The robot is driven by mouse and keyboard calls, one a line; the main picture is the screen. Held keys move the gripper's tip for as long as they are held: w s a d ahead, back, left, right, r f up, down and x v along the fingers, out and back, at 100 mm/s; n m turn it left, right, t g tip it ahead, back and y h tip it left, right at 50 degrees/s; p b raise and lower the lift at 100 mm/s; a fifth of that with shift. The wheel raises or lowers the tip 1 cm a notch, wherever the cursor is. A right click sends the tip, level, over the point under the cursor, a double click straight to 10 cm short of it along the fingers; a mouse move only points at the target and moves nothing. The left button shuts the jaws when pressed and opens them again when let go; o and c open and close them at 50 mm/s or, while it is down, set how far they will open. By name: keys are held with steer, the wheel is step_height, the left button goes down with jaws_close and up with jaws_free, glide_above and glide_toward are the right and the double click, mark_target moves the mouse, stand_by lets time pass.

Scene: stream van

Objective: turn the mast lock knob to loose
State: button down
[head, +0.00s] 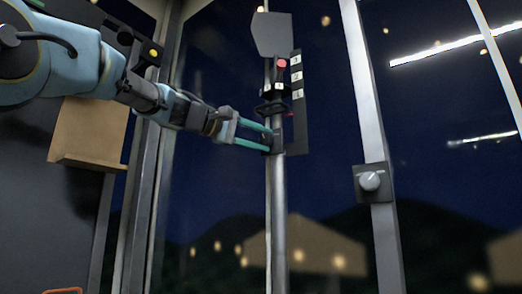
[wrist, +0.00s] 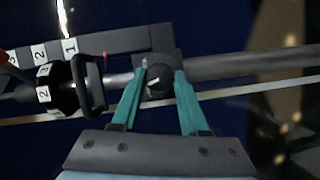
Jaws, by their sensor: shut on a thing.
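The mast lock knob (wrist: 160,88) is a small round black knob with a pale pointer mark, on a dark block fixed to the grey mast. My gripper (wrist: 160,74) has its two teal fingers on either side of the knob, shut on it. In the head view my gripper (head: 269,139) reaches in from the left to the mast (head: 279,220). The knob is mostly hidden there by the fingers and block. I cannot read any loose or tight marking. The wrist view shows the mast (wrist: 225,66) lying across the picture.
Above the knob, a dark plate (head: 297,120) carries white number labels, beside a black collar with a handle (head: 272,109) and a red-tipped part (head: 281,64). A separate grey knob (head: 370,181) sits on the right post. A brown box (head: 88,130) is at left.

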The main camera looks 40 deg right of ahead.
steer(key=n+b, duration=0.1)
steer(key=n+h+b, duration=0.1)
steer(key=n, duration=0.1)
steer(key=n+b, duration=0.1)
steer(key=b, duration=0.1)
steer(key=shift+w+f+h, duration=0.1)
steer(key=shift+f+h, duration=0.15)
steer(key=shift+h, duration=0.15)
steer(key=shift+n, duration=0.4)
steer(key=shift+c, duration=2.1)
jaws_free()
steer(key=w+a+b, duration=0.1)
steer(key=a+b, duration=0.2)
steer(key=a, duration=0.7)
steer(key=shift+w+a+f, duration=0.15)
steer(key=shift+a+f, duration=0.2)
steer(key=shift+f, duration=0.05)
